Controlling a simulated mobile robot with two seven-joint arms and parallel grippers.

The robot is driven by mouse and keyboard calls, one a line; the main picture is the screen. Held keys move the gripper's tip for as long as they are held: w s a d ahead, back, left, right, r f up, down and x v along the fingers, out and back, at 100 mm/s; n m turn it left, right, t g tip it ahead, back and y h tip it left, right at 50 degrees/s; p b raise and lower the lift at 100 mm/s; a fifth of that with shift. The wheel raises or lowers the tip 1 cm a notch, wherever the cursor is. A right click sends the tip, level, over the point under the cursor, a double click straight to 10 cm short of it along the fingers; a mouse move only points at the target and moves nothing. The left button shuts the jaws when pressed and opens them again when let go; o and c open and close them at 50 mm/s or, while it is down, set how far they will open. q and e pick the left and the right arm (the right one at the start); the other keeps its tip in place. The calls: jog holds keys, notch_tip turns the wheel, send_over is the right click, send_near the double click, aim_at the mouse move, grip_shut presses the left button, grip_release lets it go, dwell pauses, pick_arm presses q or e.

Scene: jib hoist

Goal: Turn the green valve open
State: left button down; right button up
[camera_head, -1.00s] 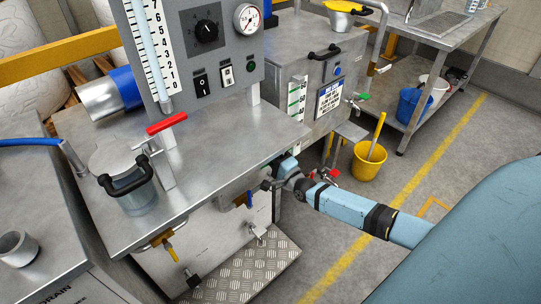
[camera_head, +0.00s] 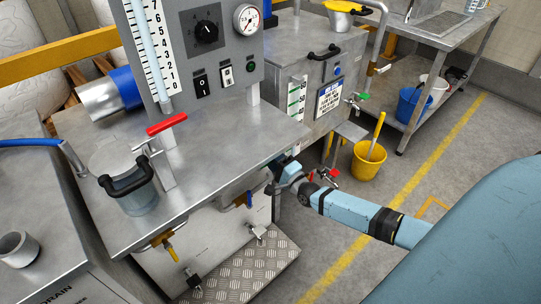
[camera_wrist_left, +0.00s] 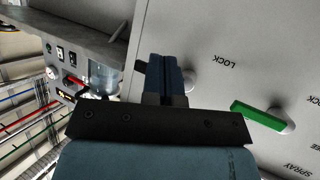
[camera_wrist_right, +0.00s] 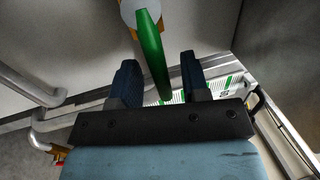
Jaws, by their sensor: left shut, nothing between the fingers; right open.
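A green valve lever (camera_wrist_right: 152,55) hangs from a pale fitting with a brass-coloured edge (camera_wrist_right: 135,10) in the right wrist view. It lies between the two spread fingers of my right gripper (camera_wrist_right: 158,75), with a gap to each side. In the head view my right wrist (camera_head: 290,172) reaches under the front edge of the steel table, and the gripper's fingers and this lever are hidden. My left gripper (camera_wrist_left: 167,62) is shut and empty in the left wrist view. It is near a pale panel with another green lever (camera_wrist_left: 258,115) beside the word LOCK.
The steel table (camera_head: 225,165) overhangs my right wrist. Blue (camera_head: 249,199) and yellow (camera_head: 171,252) levers sit below it; a red-handled valve (camera_head: 331,174) is just right of the wrist. A yellow bucket (camera_head: 367,165) stands on the floor, which is open around the yellow line.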

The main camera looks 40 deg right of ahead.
pick_arm(q)
jog(key=shift+s+a+f+g+y+p, duration=0.15)
jog(key=shift+s+a+f+g+p, duration=0.1)
jog(key=shift+f+p, duration=0.2)
jog(key=shift+s+a+f+g+y+p, duration=0.2)
jog(key=shift+a+f+g+p, duration=0.1)
jog(key=shift+f, duration=0.1)
pick_arm(e)
jog(key=v, duration=1.2)
pick_arm(q)
jog(key=shift+r, duration=0.15)
